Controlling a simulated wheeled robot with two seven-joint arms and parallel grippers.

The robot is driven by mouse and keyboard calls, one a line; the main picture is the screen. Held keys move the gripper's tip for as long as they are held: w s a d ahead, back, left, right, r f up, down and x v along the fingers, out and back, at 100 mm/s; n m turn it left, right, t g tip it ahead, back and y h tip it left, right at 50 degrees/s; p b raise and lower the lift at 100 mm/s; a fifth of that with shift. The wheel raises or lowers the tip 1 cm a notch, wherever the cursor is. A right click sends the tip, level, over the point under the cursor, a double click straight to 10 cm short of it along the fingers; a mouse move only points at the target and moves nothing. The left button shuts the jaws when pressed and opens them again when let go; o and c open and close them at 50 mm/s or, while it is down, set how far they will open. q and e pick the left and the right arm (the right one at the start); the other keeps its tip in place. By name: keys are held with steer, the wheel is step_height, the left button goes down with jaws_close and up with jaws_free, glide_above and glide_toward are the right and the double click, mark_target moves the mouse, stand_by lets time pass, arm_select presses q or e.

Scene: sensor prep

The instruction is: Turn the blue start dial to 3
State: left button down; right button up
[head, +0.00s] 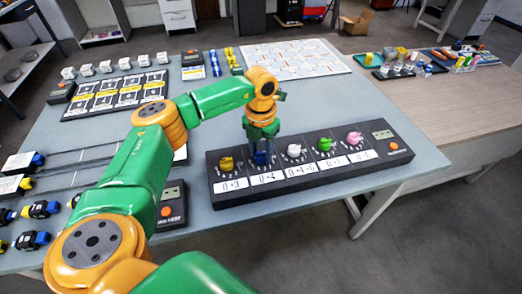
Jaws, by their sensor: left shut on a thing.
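A black dial panel (310,190) lies at the near right edge of the table. It carries a row of dials: a yellow dial (227,163), the blue start dial (262,159), a white dial (294,150), a green dial (325,145) and a pink dial (355,138). My left gripper (262,148) points down over the blue dial and is shut on it. The fingers hide most of this dial, so its pointer direction cannot be read. White labels with numbers sit in front of the dials. My right gripper is not in view.
The panel has a small display (383,134) and an orange button (393,146) at its right end. Another black board (115,93) with white blocks behind it, a white grid sheet (290,58) and dark connectors (40,209) share the table. Table space behind the panel is clear.

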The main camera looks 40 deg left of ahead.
arm_select(q)
steer(key=shift+m, duration=0.3)
steer(key=m, duration=0.3)
steer(key=shift+w+m, duration=0.1)
steer(key=shift+m, duration=0.3)
steer(key=m, duration=0.4)
steer(key=shift+m, duration=0.3)
steer(key=m+b, duration=0.1)
steer(key=m, duration=0.3)
steer(key=shift+m, duration=2.4)
steer(key=shift+c, duration=2.1)
jaws_free()
steer(key=shift+d, duration=0.1)
